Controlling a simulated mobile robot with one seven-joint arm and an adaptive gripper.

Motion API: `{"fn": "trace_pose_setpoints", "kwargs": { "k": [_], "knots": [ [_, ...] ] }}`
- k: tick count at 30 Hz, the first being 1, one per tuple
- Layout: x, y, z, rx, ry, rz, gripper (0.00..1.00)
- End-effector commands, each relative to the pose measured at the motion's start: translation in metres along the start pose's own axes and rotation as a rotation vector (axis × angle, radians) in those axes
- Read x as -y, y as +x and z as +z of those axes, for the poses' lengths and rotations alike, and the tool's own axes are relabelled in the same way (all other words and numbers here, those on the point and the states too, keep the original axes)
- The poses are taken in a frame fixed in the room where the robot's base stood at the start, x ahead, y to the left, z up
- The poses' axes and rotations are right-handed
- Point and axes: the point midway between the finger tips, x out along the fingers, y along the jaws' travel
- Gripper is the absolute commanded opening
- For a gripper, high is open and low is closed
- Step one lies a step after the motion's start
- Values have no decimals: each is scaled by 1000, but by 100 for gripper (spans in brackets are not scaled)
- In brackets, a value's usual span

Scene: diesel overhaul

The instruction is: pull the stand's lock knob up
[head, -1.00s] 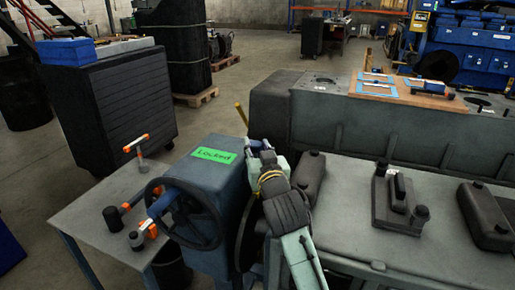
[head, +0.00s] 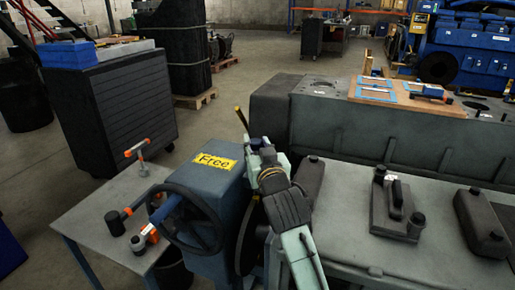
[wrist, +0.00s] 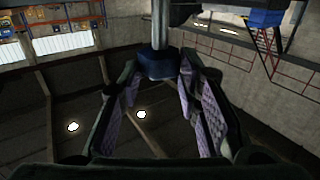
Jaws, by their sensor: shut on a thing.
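The stand (head: 215,190) is a blue housing with a dark handwheel on its front, left of my arm in the head view. Its top label (head: 215,162) is yellow and reads "Free". In the wrist view, the lock knob (wrist: 158,64) is a dark blue block on a grey rod. My gripper (wrist: 158,76) is shut on it, with a finger on each side. In the head view my arm and wrist reach over the stand's right side and hide most of the knob and fingertips.
A small table (head: 90,217) with orange-handled tools stands left of the stand. A grey bench (head: 350,215) with dark blocks and canisters is close on the right. A dark drawer cabinet (head: 110,105) stands behind the table.

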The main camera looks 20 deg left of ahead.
Motion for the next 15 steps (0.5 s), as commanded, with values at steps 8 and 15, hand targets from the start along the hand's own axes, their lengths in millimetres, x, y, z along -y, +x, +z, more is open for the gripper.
{"fn": "trace_pose_setpoints", "kwargs": {
  "k": [8, 15],
  "knots": [
    [0, 0, -13, -5, -2, 0, 0],
    [0, 0, -13, -5, -2, 0, 42]
  ]
}}
